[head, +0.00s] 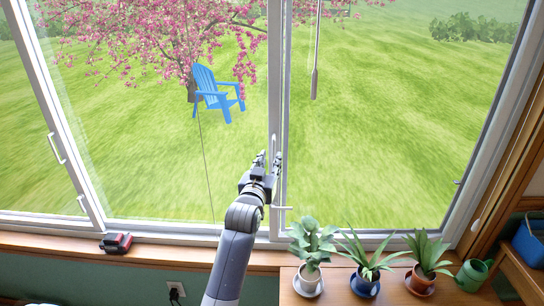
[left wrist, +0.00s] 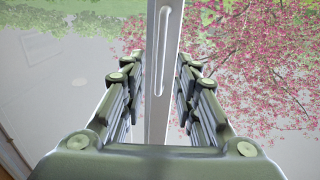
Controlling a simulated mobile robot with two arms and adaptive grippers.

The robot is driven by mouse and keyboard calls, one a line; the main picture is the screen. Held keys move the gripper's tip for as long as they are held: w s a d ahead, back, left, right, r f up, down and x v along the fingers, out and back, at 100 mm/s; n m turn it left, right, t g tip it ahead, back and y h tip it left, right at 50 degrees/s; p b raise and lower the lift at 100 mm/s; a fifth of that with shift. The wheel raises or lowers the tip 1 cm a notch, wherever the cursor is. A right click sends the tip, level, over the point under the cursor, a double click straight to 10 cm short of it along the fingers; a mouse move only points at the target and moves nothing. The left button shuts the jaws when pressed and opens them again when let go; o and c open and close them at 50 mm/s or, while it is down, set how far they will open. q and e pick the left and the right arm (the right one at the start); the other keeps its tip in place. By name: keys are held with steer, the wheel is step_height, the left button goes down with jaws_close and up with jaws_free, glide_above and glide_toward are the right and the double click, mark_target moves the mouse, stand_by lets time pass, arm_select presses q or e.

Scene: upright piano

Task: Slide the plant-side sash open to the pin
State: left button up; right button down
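The plant-side sash is the right pane, above the potted plants; its pale upright stile (head: 284,110) stands near the middle of the window in the head view. A long slim handle runs along a pale upright, clear in the left wrist view (left wrist: 162,50). My left gripper (head: 268,160) is at this upright, low on the window. Its fingers (left wrist: 160,75) are apart, one on each side of the upright; I cannot tell whether they touch it. A small dark peg (head: 457,182), perhaps the pin, sits at the right frame. My right gripper is out of view.
Several potted plants (head: 312,245) and a green watering can (head: 473,274) stand on the wooden surface below the right pane. A red and black object (head: 116,243) lies on the sill at left. A rod (head: 314,80) hangs before the right pane.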

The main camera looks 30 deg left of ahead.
mark_target(273, 154)
arm_select(q)
steer(key=shift+x, duration=1.6)
jaws_close()
